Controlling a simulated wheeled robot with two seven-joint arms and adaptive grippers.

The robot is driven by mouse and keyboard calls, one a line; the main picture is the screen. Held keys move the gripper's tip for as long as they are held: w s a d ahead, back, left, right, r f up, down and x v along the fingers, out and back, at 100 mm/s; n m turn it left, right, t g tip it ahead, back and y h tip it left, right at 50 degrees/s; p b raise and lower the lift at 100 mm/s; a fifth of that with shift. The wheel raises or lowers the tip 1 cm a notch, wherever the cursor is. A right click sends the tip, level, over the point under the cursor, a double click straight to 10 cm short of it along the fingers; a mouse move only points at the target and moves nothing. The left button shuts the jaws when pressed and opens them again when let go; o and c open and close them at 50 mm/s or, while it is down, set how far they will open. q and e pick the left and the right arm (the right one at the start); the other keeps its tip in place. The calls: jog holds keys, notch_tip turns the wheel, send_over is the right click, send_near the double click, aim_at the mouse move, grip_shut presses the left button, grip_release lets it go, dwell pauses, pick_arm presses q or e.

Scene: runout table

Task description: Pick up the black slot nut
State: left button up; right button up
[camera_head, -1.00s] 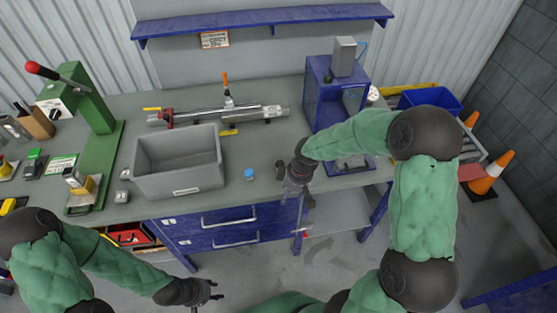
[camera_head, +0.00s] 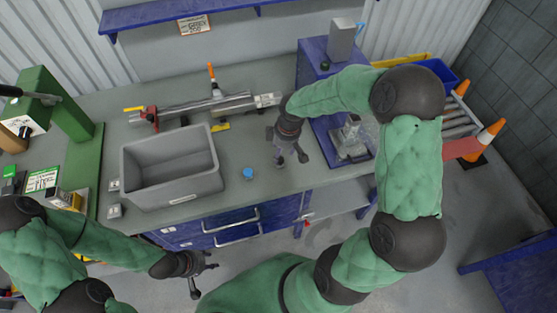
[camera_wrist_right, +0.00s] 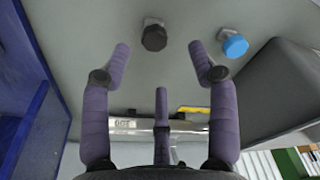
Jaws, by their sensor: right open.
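The black slot nut (camera_wrist_right: 154,37) shows in the right wrist view, lying on the grey bench top with a small pale piece at its far side. My right gripper (camera_wrist_right: 159,52) is open and empty, with its fingers spread to either side of the nut's line; the nut appears just beyond the fingertips. In the head view the right gripper (camera_head: 291,160) points down over the bench, and I cannot make out the nut there. My left gripper (camera_head: 204,272) looks open and empty, in front of the bench edge.
A blue-topped piece (camera_head: 248,173) lies left of my right gripper, and also shows in the wrist view (camera_wrist_right: 235,46). A grey bin (camera_head: 126,172) stands further left. A metal rail tool (camera_head: 190,112) lies behind. A blue stand (camera_head: 312,62) is close on the right.

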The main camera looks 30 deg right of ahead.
aim_at(280, 159)
jog(key=f, duration=0.3)
jog(key=shift+w+a, duration=0.1)
jog(key=shift+w, duration=0.25)
jog(key=shift+f+b, duration=0.3)
jog(key=shift+f, duration=0.35)
jog(key=f, duration=0.3)
jog(key=shift+w+f+b, duration=0.3)
jog(key=shift+f, duration=0.1)
grip_shut()
